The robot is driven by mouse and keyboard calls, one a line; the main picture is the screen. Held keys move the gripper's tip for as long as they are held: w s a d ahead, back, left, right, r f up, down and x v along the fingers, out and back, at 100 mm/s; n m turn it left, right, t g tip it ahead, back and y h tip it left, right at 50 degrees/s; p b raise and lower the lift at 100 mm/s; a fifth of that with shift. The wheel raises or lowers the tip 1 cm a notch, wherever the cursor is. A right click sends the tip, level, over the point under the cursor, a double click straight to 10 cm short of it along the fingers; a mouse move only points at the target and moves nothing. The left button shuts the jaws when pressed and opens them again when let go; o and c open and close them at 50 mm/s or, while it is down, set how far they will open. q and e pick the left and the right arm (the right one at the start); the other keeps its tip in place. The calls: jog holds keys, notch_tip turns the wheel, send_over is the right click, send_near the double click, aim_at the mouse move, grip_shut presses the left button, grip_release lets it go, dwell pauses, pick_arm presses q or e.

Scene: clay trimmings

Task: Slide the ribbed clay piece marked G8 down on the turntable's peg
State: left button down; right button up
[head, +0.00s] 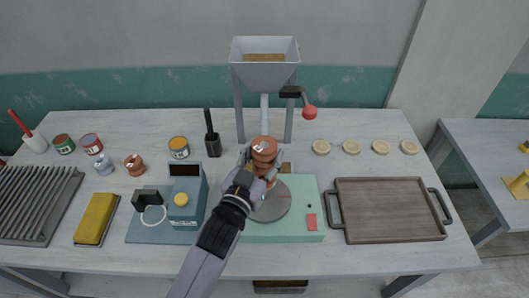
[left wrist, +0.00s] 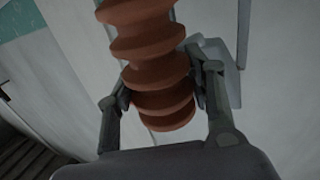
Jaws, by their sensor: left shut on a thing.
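My left gripper (head: 257,171) is shut on a ribbed reddish-brown clay piece (head: 264,149), which stands up above the fingers over the back of the turntable. In the left wrist view the ribbed clay piece (left wrist: 148,45) sits between the two fingers (left wrist: 159,92), one on each side. I cannot read a G8 mark on it. The turntable (head: 272,204) is a grey disc on a pale green base. Its peg is not clearly visible; the gripper and clay piece cover the area behind the disc's middle. My right gripper is not in view.
A grey hopper (head: 265,72) with a red-knobbed crank (head: 309,112) stands close behind the clay piece. A blue device (head: 186,198) is left of the turntable, and a brown tray (head: 390,210) right of it. A smaller reddish-brown piece (head: 135,165) stands at the left.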

aim_at(260, 174)
pick_arm(q)
jog(key=shift+r, duration=0.15)
jog(key=shift+f, duration=0.4)
jog(key=shift+f+b, duration=0.4)
jog(key=shift+f, duration=0.1)
jog(key=shift+f+b, duration=0.35)
jog(key=shift+f, duration=0.4)
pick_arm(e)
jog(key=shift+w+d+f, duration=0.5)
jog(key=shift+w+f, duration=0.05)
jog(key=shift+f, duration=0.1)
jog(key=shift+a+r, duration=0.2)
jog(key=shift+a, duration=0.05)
pick_arm(q)
jog(key=shift+p, duration=0.35)
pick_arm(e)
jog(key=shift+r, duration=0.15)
pick_arm(q)
jog(key=shift+f, duration=0.45)
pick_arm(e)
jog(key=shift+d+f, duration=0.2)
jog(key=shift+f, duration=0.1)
pick_arm(q)
jog(key=shift+f+b, duration=1.45)
jog(key=shift+f, duration=0.35)
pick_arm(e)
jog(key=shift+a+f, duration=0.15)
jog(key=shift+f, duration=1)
